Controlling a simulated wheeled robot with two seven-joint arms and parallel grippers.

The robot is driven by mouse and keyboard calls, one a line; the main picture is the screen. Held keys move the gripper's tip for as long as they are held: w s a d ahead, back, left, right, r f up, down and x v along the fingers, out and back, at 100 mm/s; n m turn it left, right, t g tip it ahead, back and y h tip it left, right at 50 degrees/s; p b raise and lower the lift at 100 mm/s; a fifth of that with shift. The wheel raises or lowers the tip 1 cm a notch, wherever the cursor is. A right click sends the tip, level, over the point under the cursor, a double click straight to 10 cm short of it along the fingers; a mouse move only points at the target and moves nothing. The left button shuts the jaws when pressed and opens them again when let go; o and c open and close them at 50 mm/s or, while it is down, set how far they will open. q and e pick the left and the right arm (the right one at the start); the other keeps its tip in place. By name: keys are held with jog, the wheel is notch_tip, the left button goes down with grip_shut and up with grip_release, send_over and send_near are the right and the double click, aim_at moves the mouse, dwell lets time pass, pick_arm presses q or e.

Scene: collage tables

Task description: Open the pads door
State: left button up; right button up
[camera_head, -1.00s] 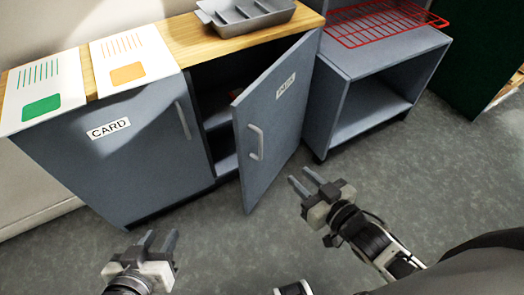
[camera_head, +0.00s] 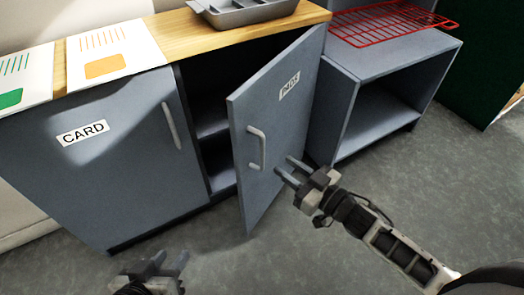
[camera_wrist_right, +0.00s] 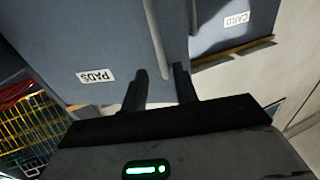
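The pads door (camera_head: 278,125) is grey-blue with a white PADS label and a vertical light handle (camera_head: 256,148). It stands partly open, swung out from the cabinet, with dark shelf space behind it. In the right wrist view the PADS door (camera_wrist_right: 110,35) also shows, upside down. My right gripper (camera_head: 284,168) is open and empty, just right of the handle and in front of the door in the head view; whether it touches the door I cannot tell. My left gripper (camera_head: 170,262) is open and empty, low at the bottom edge, away from the cabinet.
The closed CARD door (camera_head: 95,165) is left of the opening. A grey tray (camera_head: 245,12) sits on the wooden top. An open grey unit (camera_head: 385,95) with a red wire rack (camera_head: 390,20) stands at right. Grey floor lies clear in front.

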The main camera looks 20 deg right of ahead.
jog(key=b, duration=0.1)
send_over(262, 167)
jog(key=shift+w+d, duration=0.1)
jog(key=shift+w, duration=0.25)
grip_shut()
